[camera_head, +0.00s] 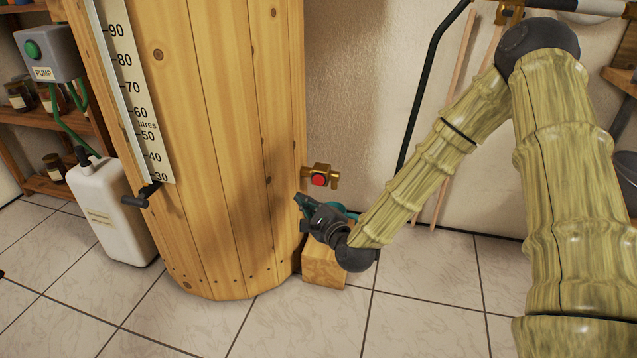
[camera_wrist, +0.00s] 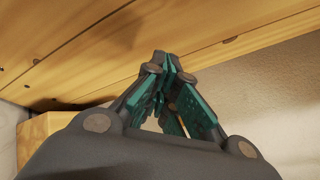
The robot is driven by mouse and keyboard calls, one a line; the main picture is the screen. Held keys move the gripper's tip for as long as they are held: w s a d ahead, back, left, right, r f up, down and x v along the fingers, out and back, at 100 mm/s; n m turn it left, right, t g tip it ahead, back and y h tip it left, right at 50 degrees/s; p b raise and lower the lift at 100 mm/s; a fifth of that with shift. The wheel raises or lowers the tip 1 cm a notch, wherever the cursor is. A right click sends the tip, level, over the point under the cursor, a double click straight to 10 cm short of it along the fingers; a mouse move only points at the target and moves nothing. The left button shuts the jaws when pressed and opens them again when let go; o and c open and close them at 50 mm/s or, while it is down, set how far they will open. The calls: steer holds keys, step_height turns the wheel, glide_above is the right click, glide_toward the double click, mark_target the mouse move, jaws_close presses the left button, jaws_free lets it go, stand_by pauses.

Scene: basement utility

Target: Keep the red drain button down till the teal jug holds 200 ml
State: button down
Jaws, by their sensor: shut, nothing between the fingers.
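The red drain button (camera_head: 319,180) sits on the front of a brass tap (camera_head: 334,178) low on the right side of the wooden tank. My gripper (camera_head: 299,201) is shut and empty, just below and left of the button and apart from it in the picture. In the wrist view my gripper's teal-padded fingers (camera_wrist: 167,62) meet at the tips, close to the tank's planks. A bit of teal (camera_head: 351,214) behind my gripper seems to be the jug, above a wooden block (camera_head: 324,270). Most of it is hidden, so its level cannot be read.
The wooden tank (camera_head: 225,150) bears a litre scale (camera_head: 125,85). A grey pump box with a green button (camera_head: 47,53) and a white canister (camera_head: 110,215) stand at left. Wooden poles lean on the wall behind my arm. The tiled floor in front is clear.

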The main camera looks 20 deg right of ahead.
steer(key=w+d, duration=0.3)
steer(key=w, duration=0.2)
steer(key=shift+w+d, duration=0.25)
steer(key=shift+d, duration=0.1)
steer(key=shift+w, duration=0.1)
stand_by(1.3)
steer(key=shift+w+d, duration=0.2)
steer(key=shift+w, duration=0.1)
steer(key=shift+w+d, duration=0.3)
steer(key=shift+w, duration=0.1)
stand_by(1.0)
steer(key=shift+s, duration=0.1)
stand_by(0.4)
steer(key=shift+s+a+p, duration=0.45)
steer(key=shift+s+a, duration=0.05)
steer(key=shift+s, duration=0.15)
steer(key=shift+s+a+p, duration=0.2)
steer(key=shift+s+a, duration=0.5)
steer(key=shift+s, duration=0.35)
steer(key=shift+s+a+p, duration=0.15)
steer(key=shift+s+a, duration=0.55)
steer(key=shift+s, duration=0.35)
